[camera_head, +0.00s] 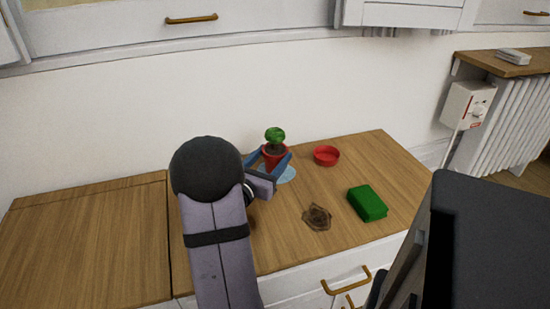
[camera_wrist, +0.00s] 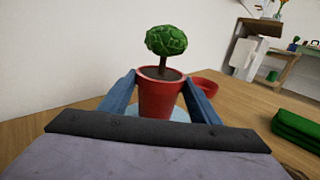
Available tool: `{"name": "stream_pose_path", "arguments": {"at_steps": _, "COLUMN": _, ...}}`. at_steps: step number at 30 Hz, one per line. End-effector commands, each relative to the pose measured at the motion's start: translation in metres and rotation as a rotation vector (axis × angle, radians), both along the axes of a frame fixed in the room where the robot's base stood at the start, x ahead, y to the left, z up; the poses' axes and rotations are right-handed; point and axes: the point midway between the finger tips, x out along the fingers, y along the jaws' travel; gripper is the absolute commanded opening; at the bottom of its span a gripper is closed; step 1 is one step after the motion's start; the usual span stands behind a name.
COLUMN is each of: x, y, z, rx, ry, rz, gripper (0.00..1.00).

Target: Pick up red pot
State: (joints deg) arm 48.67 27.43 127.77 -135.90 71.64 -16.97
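The red pot (camera_wrist: 160,98) holds dark soil and a small round green plant (camera_wrist: 166,41). In the head view the red pot (camera_head: 274,155) stands upright on a pale blue round patch (camera_head: 287,174) on the wooden counter. My gripper (camera_head: 272,160) reaches in low, with one blue finger on each side of the pot. In the wrist view my gripper (camera_wrist: 160,95) has its fingers spread around the pot's sides. The fingers look very close to the pot; I cannot tell whether they touch it. The pot's lower part is partly hidden by my gripper.
A shallow red dish (camera_head: 326,156) lies right of the pot. The white wall (camera_head: 330,90) rises behind. The counter's left part (camera_head: 85,245) is clear.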

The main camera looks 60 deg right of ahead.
Motion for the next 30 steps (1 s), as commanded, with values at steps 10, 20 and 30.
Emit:
{"name": "stream_pose_path", "arguments": {"at_steps": 10, "x": 0.001, "y": 0.000, "z": 0.003, "rx": -0.005, "ry": -0.002, "rz": 0.001, "gripper": 0.19}}
{"name": "stream_pose_path", "arguments": {"at_steps": 20, "x": 0.001, "y": 0.000, "z": 0.040, "rx": -0.007, "ry": -0.003, "rz": 0.001, "gripper": 0.19}}
{"name": "stream_pose_path", "arguments": {"at_steps": 30, "x": 0.000, "y": 0.000, "z": 0.090, "rx": -0.007, "ry": -0.003, "rz": 0.000, "gripper": 0.19}}
